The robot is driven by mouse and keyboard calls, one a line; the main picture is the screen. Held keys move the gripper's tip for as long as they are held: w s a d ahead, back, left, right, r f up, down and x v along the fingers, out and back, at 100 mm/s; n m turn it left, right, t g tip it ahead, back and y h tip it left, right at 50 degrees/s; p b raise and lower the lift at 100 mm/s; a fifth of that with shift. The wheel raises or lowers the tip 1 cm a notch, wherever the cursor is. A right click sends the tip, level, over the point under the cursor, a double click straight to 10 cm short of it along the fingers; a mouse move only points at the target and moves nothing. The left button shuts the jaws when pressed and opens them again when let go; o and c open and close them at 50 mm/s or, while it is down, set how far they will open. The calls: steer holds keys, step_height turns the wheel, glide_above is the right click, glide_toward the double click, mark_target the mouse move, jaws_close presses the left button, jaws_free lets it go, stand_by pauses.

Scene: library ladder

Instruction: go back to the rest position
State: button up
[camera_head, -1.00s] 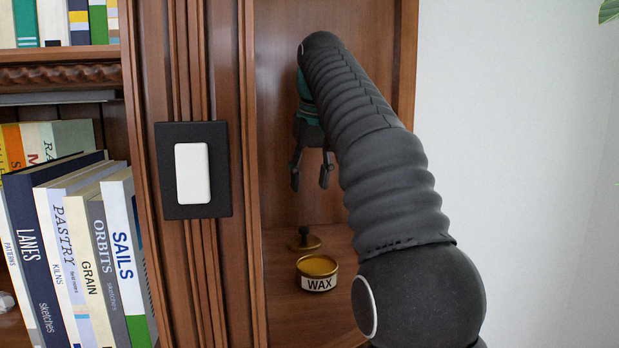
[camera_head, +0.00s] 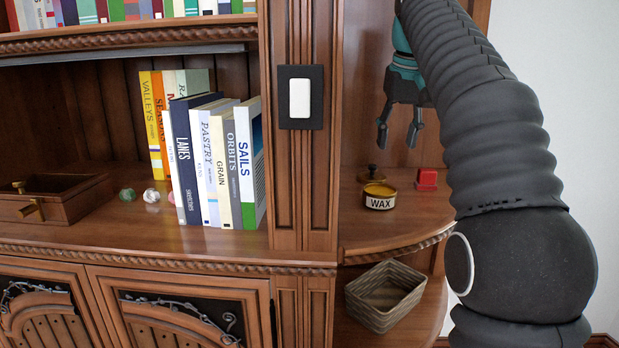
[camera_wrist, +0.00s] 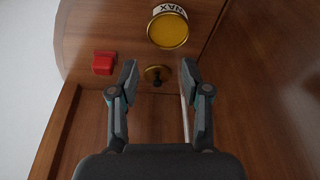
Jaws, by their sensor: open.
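My gripper (camera_head: 399,122) hangs fingers down above the curved end shelf on the right, under my dark ribbed arm. Its two fingers are apart with nothing between them. In the wrist view the gripper (camera_wrist: 159,82) also shows open and empty. Below it on the shelf stand an open wax tin (camera_head: 379,197), a small brass lid with a dark knob (camera_head: 372,176) and a red block (camera_head: 427,179). In the wrist view the wax tin (camera_wrist: 168,27) is upside down at the top, the knobbed lid (camera_wrist: 157,74) shows between the fingertips, and the red block (camera_wrist: 103,63) is to the left.
A row of books (camera_head: 215,160) leans on the main shelf, with a small open drawer (camera_head: 50,200) and glass knobs (camera_head: 151,195) to its left. A white switch (camera_head: 300,98) is on the post. A woven basket (camera_head: 384,296) sits on the lower shelf.

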steer(key=s+f+m+t, duration=0.1)
steer(key=s+f+t, duration=0.1)
steer(key=s+f, duration=2.7)
steer(key=shift+s+a+f+t, duration=0.25)
steer(key=shift+s+f+t, duration=0.05)
steer(key=shift+s+f, duration=0.05)
